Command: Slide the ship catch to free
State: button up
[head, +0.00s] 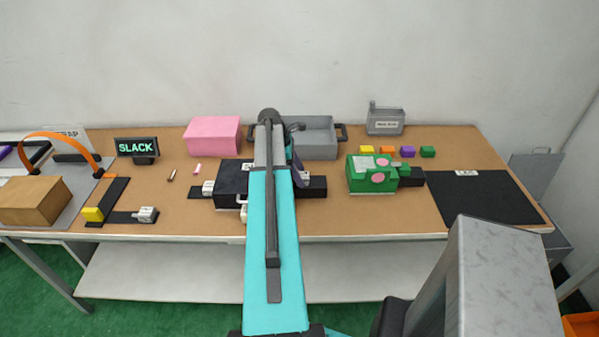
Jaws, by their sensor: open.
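I cannot make out lettering that marks any part as the ship catch. A black fixture (232,178) stands mid-table with small labelled blocks (208,188) at its left, and my teal arm covers its middle. A green fixture (362,180) with pink round spots stands to the right, with a black piece (411,178) at its right end. At the left, a yellow block (93,214) sits at the near end of a black rail (110,196). My gripper's fingers are hidden behind my arm, over the black fixture.
A pink box (212,135), grey tray (322,136) and grey bin (386,121) stand along the back. A sign (137,147) reads SLACK. An orange strap (62,136) arches by a cardboard box (35,201). Small coloured cubes (407,152) and a black mat (480,196) lie right.

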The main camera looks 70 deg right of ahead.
grip_shut()
jog(key=shift+s+d, duration=0.35)
jog(key=shift+s, duration=0.5)
jog(key=shift+s+d, duration=0.35)
jog(key=shift+s, duration=0.5)
jog(key=shift+s+d, duration=0.35)
jog(key=shift+s, duration=0.5)
grip_release()
jog(key=shift+s, duration=0.1)
jog(key=shift+b+v, duration=0.35)
jog(key=shift+v, duration=0.85)
jog(key=b+v, duration=0.3)
jog(key=v, duration=0.8)
jog(key=shift+w+r, duration=0.15)
jog(key=shift+w, duration=0.05)
